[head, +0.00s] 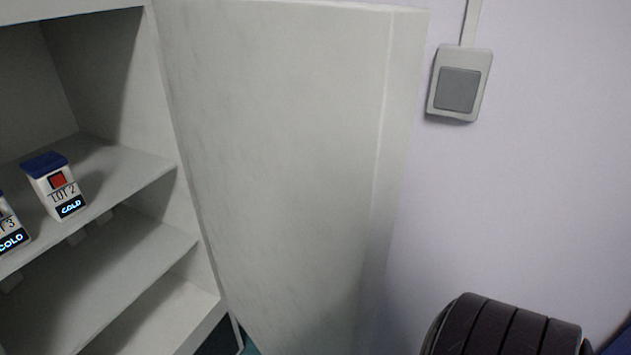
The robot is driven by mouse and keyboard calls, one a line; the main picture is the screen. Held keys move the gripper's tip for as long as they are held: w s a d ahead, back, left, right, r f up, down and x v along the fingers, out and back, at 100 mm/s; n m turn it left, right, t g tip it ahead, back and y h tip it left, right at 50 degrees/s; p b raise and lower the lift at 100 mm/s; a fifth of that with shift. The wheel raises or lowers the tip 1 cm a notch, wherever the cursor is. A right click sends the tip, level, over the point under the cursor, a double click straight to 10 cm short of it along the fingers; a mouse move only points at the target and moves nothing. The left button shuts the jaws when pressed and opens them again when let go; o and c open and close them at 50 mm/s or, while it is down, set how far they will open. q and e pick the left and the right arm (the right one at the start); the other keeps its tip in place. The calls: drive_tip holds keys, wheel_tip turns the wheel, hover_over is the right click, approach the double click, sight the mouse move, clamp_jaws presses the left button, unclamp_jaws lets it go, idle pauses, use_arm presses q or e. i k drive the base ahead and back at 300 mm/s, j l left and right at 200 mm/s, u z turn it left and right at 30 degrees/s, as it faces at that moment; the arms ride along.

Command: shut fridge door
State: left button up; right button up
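The fridge door (285,170) stands wide open, swung out to the right of the fridge body (160,110), with its inner face toward me. The open fridge interior with its shelves shows at the left. A dark ribbed part, likely of my own right arm, shows at the bottom right, apart from the door in the picture. Neither gripper's fingers are in view.
A white container with a blue lid, marked LOT 2 COLD (56,187), stands on the fridge's upper shelf (125,165). Part of another COLD container (10,228) shows at the left edge. A wall switch (459,84) is mounted on the pale wall (550,180) right of the door.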

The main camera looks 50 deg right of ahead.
sight(294, 117)
drive_tip(key=l, duration=1.8)
drive_tip(key=k+j+z, duration=0.2)
drive_tip(key=j, duration=0.15)
drive_tip(key=j+z, duration=0.2)
drive_tip(key=j, duration=0.2)
drive_tip(key=k, duration=0.05)
